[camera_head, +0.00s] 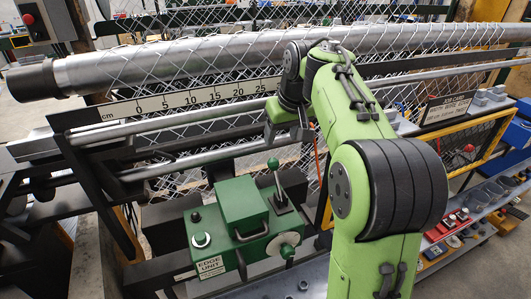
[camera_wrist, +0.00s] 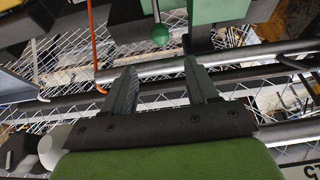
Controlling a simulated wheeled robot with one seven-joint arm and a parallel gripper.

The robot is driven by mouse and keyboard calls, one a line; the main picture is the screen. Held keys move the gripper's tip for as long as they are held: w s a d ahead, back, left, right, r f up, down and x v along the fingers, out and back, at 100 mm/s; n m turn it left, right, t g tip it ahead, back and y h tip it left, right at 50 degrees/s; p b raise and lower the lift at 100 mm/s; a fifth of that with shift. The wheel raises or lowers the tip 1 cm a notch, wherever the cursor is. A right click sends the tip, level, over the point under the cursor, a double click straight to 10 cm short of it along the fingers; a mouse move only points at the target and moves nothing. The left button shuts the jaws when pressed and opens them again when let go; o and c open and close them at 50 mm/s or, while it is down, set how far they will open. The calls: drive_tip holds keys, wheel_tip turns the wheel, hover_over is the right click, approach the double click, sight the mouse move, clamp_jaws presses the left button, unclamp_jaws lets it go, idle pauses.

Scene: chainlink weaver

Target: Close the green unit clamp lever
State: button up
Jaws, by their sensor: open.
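The green edge unit (camera_head: 240,205) stands low in the middle of the head view, and part of its green body (camera_wrist: 218,10) shows at the top of the wrist view. Its clamp lever (camera_head: 277,180) is a metal rod on a dark base at the unit's back right, standing nearly upright and topped by a green ball knob. In the wrist view the knob (camera_wrist: 160,34) is beyond the fingertips, roughly centred between them. In the head view my wrist is above and behind the lever.
A long steel roller (camera_head: 170,60) and chainlink mesh run behind the unit, with a centimetre scale (camera_head: 190,97) below the roller. A handwheel (camera_head: 287,244) with another green knob is on the unit's right. An orange cable (camera_wrist: 95,40) hangs left of the lever in the wrist view.

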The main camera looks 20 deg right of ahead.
sight(272, 165)
drive_tip(key=b+x, duration=0.1)
drive_tip(key=x, duration=1.2)
drive_tip(key=shift+a+f, duration=0.1)
drive_tip(key=shift+f, duration=0.3)
drive_tip(key=shift+w+f, duration=0.3)
drive_tip(key=shift+f, duration=0.35)
drive_tip(key=shift+s+r, duration=0.1)
clamp_jaws()
